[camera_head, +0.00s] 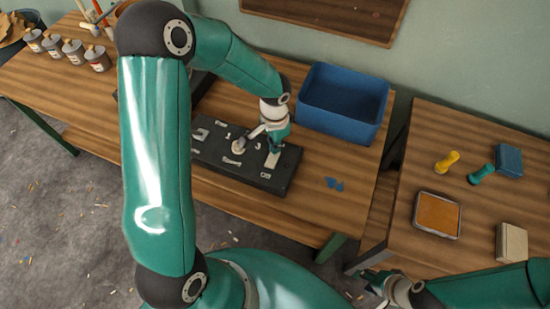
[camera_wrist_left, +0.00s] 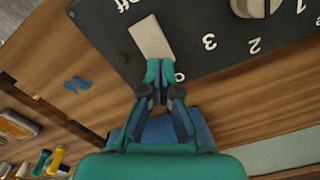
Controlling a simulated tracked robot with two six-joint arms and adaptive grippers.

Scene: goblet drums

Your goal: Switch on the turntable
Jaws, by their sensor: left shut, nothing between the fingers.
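A black control panel (camera_head: 225,160) lies on the wooden table with white markings and a beige knob (camera_head: 238,147). A pale rectangular switch (camera_head: 272,160) sits near its right end. In the left wrist view the switch (camera_wrist_left: 151,38) lies between the "Off" marking and a partly hidden marking. My left gripper (camera_head: 275,146) is over the panel, shut and empty. In the left wrist view its fingertips (camera_wrist_left: 158,72) are at the switch's lower end; I cannot tell whether they touch it. My right gripper (camera_head: 377,283) is low in the head view, away from the panel; its fingers are unclear.
A blue bin (camera_head: 343,103) stands behind the panel to the right. Several small pots (camera_head: 75,51) stand at the far left. The right table holds an orange tray (camera_head: 437,215), a blue block (camera_head: 509,159), and yellow and green stamp-like handles. My left arm hides part of the table.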

